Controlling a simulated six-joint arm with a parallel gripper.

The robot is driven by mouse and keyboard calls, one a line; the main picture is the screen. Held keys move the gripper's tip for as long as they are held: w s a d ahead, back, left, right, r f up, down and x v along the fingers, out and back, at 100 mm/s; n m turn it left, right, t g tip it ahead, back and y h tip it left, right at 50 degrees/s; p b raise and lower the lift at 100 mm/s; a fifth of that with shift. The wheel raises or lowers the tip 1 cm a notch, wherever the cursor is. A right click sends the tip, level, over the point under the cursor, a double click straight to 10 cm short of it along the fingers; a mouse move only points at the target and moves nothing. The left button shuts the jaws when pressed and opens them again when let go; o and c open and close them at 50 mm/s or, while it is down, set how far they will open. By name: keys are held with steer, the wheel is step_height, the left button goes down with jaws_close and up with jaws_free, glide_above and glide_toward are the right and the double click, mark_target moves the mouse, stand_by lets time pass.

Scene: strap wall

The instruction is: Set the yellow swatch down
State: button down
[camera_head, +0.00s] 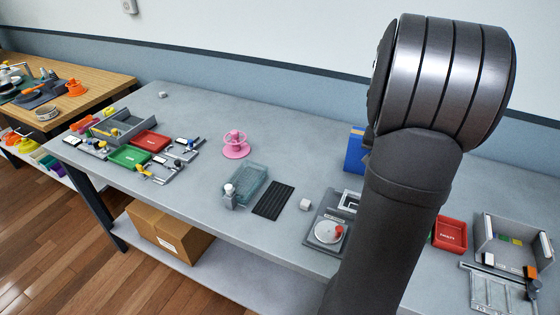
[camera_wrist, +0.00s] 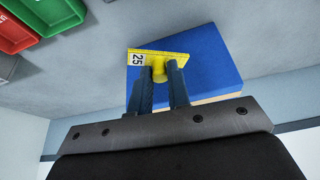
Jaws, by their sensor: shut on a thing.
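In the wrist view my gripper (camera_wrist: 160,76) is shut on the yellow swatch (camera_wrist: 172,57), gripping a yellow stub between its two dark fingers. The swatch is a thin yellow plate with a white label reading "25" at its left end. Behind it, a blue block (camera_wrist: 212,62) with a pale wood-coloured edge fills the middle of the view. I cannot tell whether the swatch touches it or hangs apart from it. In the head view my arm hides the gripper and the swatch.
In the head view a blue upright thing (camera_head: 355,150) stands partly behind my arm. A red tray (camera_head: 449,235) and a grey bin (camera_head: 513,239) are at right. A pink stand (camera_head: 235,145), clear box (camera_head: 246,184) and black mat (camera_head: 272,200) are left. The back middle of the table is clear.

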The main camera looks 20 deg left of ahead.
steer(key=w+a+f+n+y, duration=0.15)
steer(key=a+n, duration=0.45)
steer(key=a, duration=1.8)
steer(key=shift+g+y, duration=0.25)
steer(key=shift+g, duration=0.05)
steer(key=a+f, duration=0.2)
steer(key=a, duration=0.1)
steer(key=a+f, duration=0.2)
steer(key=a, duration=0.2)
steer(key=a+f, duration=0.2)
steer(key=a, duration=0.2)
steer(key=shift+a+f, duration=0.2)
steer(key=shift+a, duration=0.05)
steer(key=shift+a+f, duration=0.3)
steer(key=shift+f, duration=1.85)
steer(key=shift+f, duration=0.2)
steer(key=c, duration=1.4)
jaws_free()
steer(key=shift+o, duration=0.2)
steer(key=shift+r, duration=0.1)
